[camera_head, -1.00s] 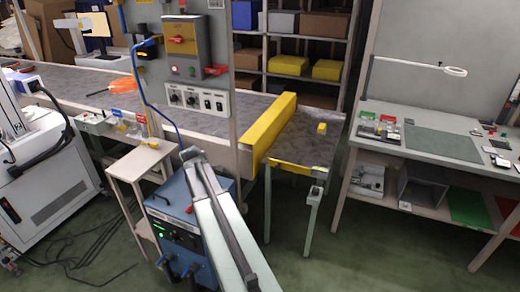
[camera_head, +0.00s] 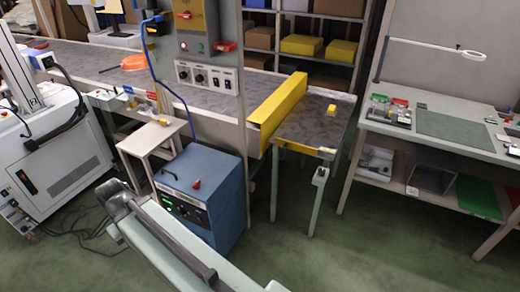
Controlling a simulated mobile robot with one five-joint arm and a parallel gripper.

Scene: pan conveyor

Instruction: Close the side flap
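A long yellow bar (camera_head: 277,112) lies across the conveyor (camera_head: 210,120) near its right end. Right of the bar is a dark end section (camera_head: 318,120) with a yellow front edge (camera_head: 305,149) and a small yellow block (camera_head: 331,109) on top. I cannot tell for sure which of these parts is the side flap; the end section looks level. My arm reaches from the bottom edge up to the left, in front of the blue cabinet. My gripper is not visible, and no part of my arm in view touches the conveyor.
A blue cabinet (camera_head: 205,178) stands on the floor before the conveyor, beside a small stand (camera_head: 150,137). A control post (camera_head: 205,75) rises behind it. A white machine (camera_head: 55,150) is at the left, a workbench (camera_head: 450,134) at the right. Open floor lies in front.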

